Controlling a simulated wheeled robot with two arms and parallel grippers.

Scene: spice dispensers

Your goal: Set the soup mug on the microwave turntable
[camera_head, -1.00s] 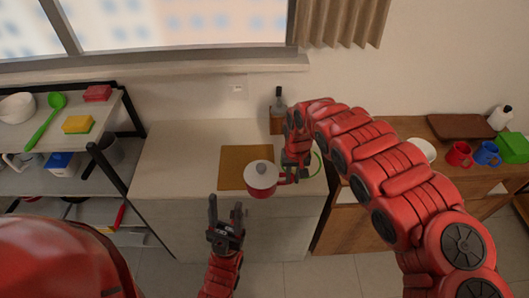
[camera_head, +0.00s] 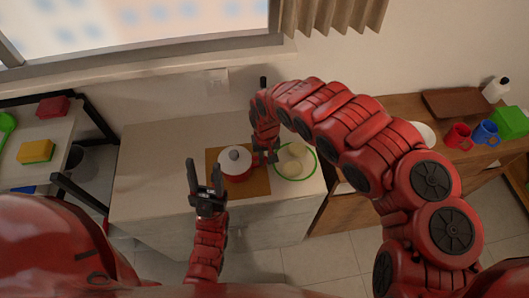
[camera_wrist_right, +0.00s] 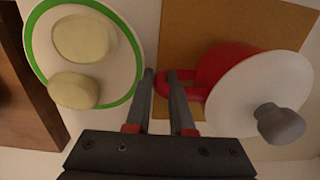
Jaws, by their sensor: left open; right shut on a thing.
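A red lidded pot (camera_head: 237,172) with a pale lid and grey knob is over the tan mat (camera_head: 262,190) on the counter. My right gripper (camera_head: 265,158) is shut on its red side handle; the right wrist view shows the handle (camera_wrist_right: 188,76) between the fingers (camera_wrist_right: 162,78). I cannot tell whether the pot touches the mat. A red mug (camera_head: 458,137) and a blue mug (camera_head: 485,132) stand on the wooden cabinet at right. I see no microwave or turntable.
A green-rimmed plate (camera_wrist_right: 130,58) with two pale round pieces (camera_wrist_right: 84,38) is right beside the mat in the head view. A dark shelf with sponges (camera_head: 36,151) stands at left. Bare counter (camera_head: 150,185) lies left of the mat.

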